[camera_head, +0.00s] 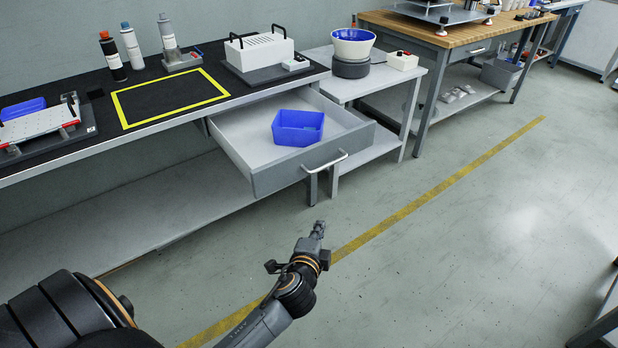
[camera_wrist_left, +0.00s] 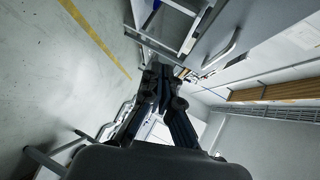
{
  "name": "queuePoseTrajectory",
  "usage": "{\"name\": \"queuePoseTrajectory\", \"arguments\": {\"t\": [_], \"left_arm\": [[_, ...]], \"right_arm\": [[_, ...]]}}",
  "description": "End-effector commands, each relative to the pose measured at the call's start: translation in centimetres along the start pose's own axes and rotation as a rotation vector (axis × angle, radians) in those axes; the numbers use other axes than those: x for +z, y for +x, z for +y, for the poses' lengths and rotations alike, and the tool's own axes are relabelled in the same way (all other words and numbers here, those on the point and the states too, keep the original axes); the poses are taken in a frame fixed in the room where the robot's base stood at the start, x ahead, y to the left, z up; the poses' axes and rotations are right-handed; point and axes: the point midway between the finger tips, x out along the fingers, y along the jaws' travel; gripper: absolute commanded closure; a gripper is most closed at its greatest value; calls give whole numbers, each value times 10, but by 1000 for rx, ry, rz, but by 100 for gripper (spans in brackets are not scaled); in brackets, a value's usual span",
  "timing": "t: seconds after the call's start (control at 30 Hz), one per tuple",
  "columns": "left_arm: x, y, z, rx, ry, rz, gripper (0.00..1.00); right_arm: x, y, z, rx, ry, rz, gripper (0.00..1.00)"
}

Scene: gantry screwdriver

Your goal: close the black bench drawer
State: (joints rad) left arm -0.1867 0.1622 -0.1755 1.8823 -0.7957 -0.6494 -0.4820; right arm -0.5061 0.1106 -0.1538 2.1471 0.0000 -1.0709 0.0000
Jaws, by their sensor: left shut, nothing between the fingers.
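The bench drawer (camera_head: 310,162) is pulled out from under the black-topped bench (camera_head: 96,92). Its front is grey with a pale bar handle (camera_head: 327,163), and a blue bin (camera_head: 298,127) sits inside it. My left gripper (camera_head: 319,228) is shut and empty, in front of the drawer and apart from it, a little below the handle in the head view. In the left wrist view the shut fingers (camera_wrist_left: 160,82) show in the middle, with the handle (camera_wrist_left: 222,52) at the upper right. My right gripper is not in view.
A small grey table (camera_head: 385,80) with a blue-and-white bowl (camera_head: 353,42) stands right of the drawer. A wooden-topped bench (camera_head: 455,35) is beyond it. The floor (camera_head: 470,230) with a yellow line is clear in front.

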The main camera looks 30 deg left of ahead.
Motion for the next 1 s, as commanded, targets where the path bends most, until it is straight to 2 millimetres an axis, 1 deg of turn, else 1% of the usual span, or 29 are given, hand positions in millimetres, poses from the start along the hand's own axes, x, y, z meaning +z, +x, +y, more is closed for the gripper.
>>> {"name": "queuePoseTrajectory", "arguments": {"t": [0.03,0.1,0.2,0.3,0.43,0.57,0.67,0.8,0.93,0.97,1.0], "left_arm": [[0,-2,-18,-73,23,-7,100],[1,-10,-49,-153,53,-23,100],[4,-22,-80,-236,82,-45,100],[6,-30,-99,-282,98,-61,100],[7,-28,-108,-300,104,-67,100],[8,-12,-114,-301,105,-67,100],[9,8,-120,-302,105,-67,100],[10,38,-128,-300,105,-67,100],[12,63,-136,-299,103,-67,100],[13,68,-137,-298,105,-68,100],[21,71,-138,-298,106,-69,100]], "right_arm": [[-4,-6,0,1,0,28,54],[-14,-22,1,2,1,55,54],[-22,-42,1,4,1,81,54],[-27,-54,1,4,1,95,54],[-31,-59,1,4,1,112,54],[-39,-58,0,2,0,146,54],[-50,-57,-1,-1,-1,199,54],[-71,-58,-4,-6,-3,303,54],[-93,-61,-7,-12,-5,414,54],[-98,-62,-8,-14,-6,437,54],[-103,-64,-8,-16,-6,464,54]]}}
